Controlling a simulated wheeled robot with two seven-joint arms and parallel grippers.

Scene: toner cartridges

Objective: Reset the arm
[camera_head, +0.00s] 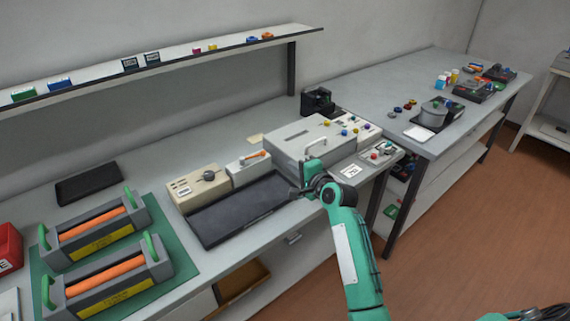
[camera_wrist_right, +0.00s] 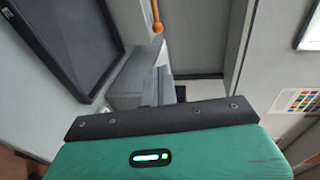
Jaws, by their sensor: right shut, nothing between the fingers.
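My right arm (camera_head: 347,250) is green and reaches in from the bottom right of the head view. Its gripper (camera_head: 297,192) is over the right end of the dark flat tray (camera_head: 240,211), in front of the grey box-shaped machine (camera_head: 290,151). In the right wrist view the gripper's grey fingers (camera_wrist_right: 142,88) are together with nothing between them. The dark tray also shows there at the upper left (camera_wrist_right: 68,38). My left gripper is not in view.
Two grey toner cartridges with orange rollers, one behind (camera_head: 95,232) and one in front (camera_head: 110,278), lie on a green mat (camera_head: 185,262) at left. A shelf (camera_head: 180,60) runs along the wall. A second table (camera_head: 370,75) stands at right. Open floor (camera_head: 470,220) lies at lower right.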

